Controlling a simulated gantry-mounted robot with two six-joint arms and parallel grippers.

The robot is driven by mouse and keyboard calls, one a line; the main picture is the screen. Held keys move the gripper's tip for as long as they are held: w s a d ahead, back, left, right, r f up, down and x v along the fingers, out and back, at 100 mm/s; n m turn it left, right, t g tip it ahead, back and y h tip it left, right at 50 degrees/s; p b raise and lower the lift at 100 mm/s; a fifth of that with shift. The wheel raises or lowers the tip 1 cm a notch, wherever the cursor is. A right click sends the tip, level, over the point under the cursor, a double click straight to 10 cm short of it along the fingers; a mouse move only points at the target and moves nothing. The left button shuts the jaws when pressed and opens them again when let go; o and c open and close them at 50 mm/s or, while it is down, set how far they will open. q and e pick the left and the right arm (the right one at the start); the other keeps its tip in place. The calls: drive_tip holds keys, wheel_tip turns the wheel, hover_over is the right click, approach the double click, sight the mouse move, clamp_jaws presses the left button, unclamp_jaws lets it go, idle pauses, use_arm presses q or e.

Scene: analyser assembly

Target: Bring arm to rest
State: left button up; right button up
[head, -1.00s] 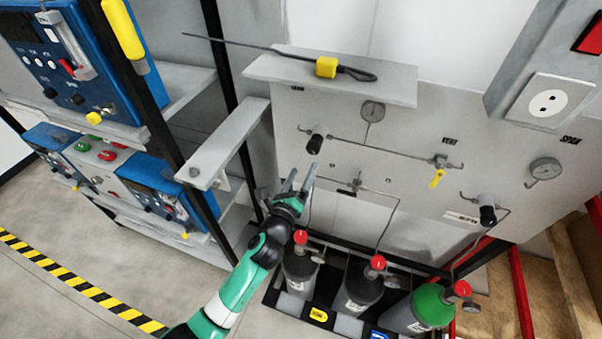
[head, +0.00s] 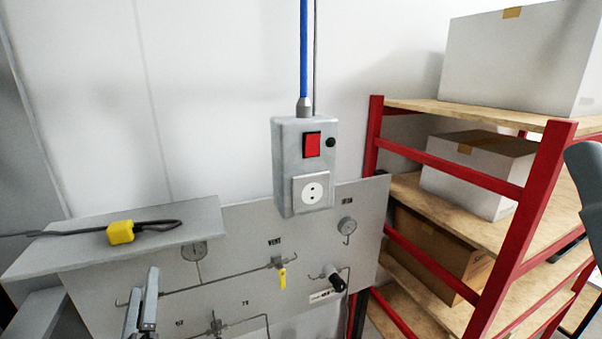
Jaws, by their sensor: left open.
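My left gripper (head: 142,305) shows at the lower left of the head view, with its fingers pointing up in front of the grey gas panel (head: 240,245). The fingers are apart and nothing is between them. The rest of the left arm is below the frame's edge.
A shelf on the panel carries a yellow-handled probe (head: 120,232). A grey socket box (head: 303,165) with a red switch hangs above the panel. A red rack (head: 500,240) with white boxes (head: 520,55) stands at the right. A yellow valve handle (head: 283,278) is on the panel.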

use_arm(q)
drive_tip(key=s+d+r+n+t, duration=0.2)
drive_tip(key=s+r+n, duration=0.1)
drive_tip(key=r, duration=0.5)
drive_tip(key=s+d+r+n+t, duration=0.1)
drive_tip(key=s+d+r+n, duration=0.15)
drive_tip(key=r, duration=0.45)
drive_tip(key=s+d+r+n+t, duration=0.15)
drive_tip(key=r+n, duration=0.25)
drive_tip(key=r, duration=0.4)
drive_tip(key=s+d+r+n+t+h, duration=0.3)
drive_tip(key=s+d+r+n+h, duration=0.3)
drive_tip(key=s+n+h, duration=0.3)
drive_tip(key=shift+s+r+n+h, duration=0.3)
drive_tip(key=shift+s+r+n, duration=0.3)
drive_tip(key=shift+n, duration=0.65)
drive_tip(key=o, duration=0.3)
drive_tip(key=shift+a, duration=0.1)
